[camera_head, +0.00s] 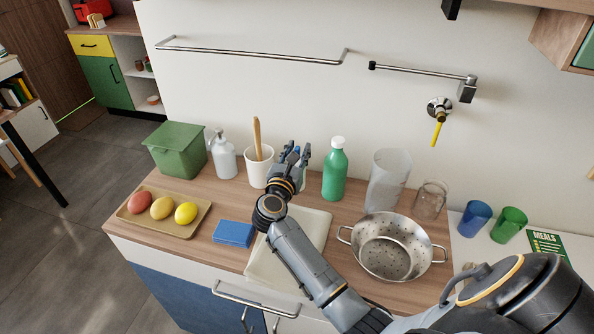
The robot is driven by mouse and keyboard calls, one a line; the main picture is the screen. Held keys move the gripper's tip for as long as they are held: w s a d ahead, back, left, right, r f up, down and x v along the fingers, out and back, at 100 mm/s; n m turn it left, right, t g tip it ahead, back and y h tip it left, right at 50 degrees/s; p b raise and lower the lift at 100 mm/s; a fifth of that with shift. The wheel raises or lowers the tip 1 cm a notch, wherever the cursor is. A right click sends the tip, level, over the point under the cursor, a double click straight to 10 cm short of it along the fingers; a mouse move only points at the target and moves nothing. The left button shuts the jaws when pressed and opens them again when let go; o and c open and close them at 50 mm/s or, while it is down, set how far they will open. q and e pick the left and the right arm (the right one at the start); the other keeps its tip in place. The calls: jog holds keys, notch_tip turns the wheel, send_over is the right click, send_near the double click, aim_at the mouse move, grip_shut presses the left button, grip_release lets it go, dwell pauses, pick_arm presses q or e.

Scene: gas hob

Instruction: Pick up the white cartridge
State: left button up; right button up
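My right gripper (297,154) is over the counter's back part, between a white cup with a wooden spoon (258,165) and a green bottle with a white cap (335,170). Its fingers point up and away and stand apart. A small bluish, pale thing shows at and behind the fingers, mostly hidden; I cannot tell whether it is the white cartridge or whether the fingers touch it. No other thing is clearly a white cartridge. My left gripper is not in view.
A white pump bottle (223,156) and green bin (177,149) stand left. A tray (206,208) of fruit-like things and a blue block (234,233) lie in front. A cream board (318,222) lies under my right arm. A steel colander (392,247) and frosted container (387,180) stand right.

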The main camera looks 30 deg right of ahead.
jog(key=shift+w, duration=0.1)
jog(key=c, duration=0.3)
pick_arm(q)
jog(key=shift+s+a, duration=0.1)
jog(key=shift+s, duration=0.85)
pick_arm(e)
jog(key=shift+w+f, duration=0.1)
jog(key=shift+f, duration=0.05)
grip_shut()
